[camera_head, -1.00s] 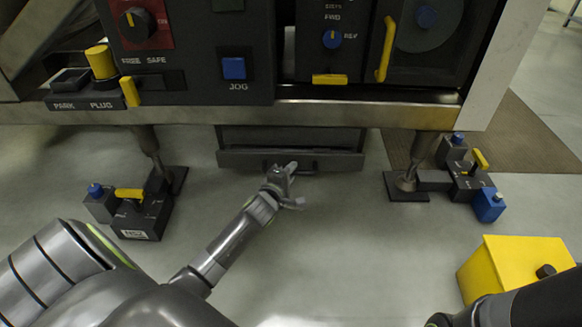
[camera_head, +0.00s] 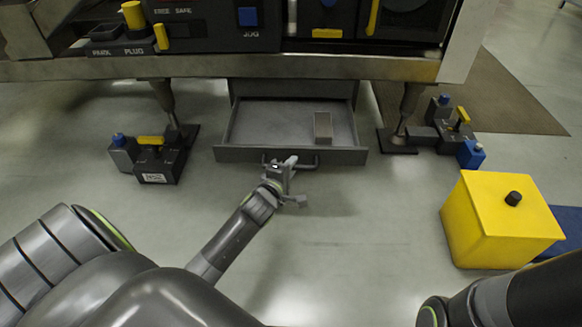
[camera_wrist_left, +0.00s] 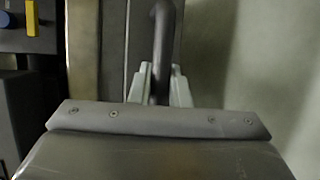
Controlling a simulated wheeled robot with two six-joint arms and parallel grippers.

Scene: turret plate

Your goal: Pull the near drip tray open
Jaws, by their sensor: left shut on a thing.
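The near drip tray (camera_head: 245,155) is a dark grey drawer under the machine, pulled part way out, with its light grey floor showing. A small grey block (camera_head: 323,127) lies inside it toward the right. My left gripper (camera_head: 284,164) is at the tray's front, shut on the dark bar handle (camera_head: 308,163). In the left wrist view the handle (camera_wrist_left: 163,40) runs down between the two pale fingers (camera_wrist_left: 160,84). The back of the tray is hidden under the machine. My right arm shows at the lower right, but its gripper is out of view.
The machine's metal edge (camera_head: 230,68) runs above the tray. Dark foot units with blue and yellow knobs stand at left (camera_head: 150,155) and right (camera_head: 450,130). A yellow box (camera_head: 490,225) stands at the lower right. The floor before the tray is clear.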

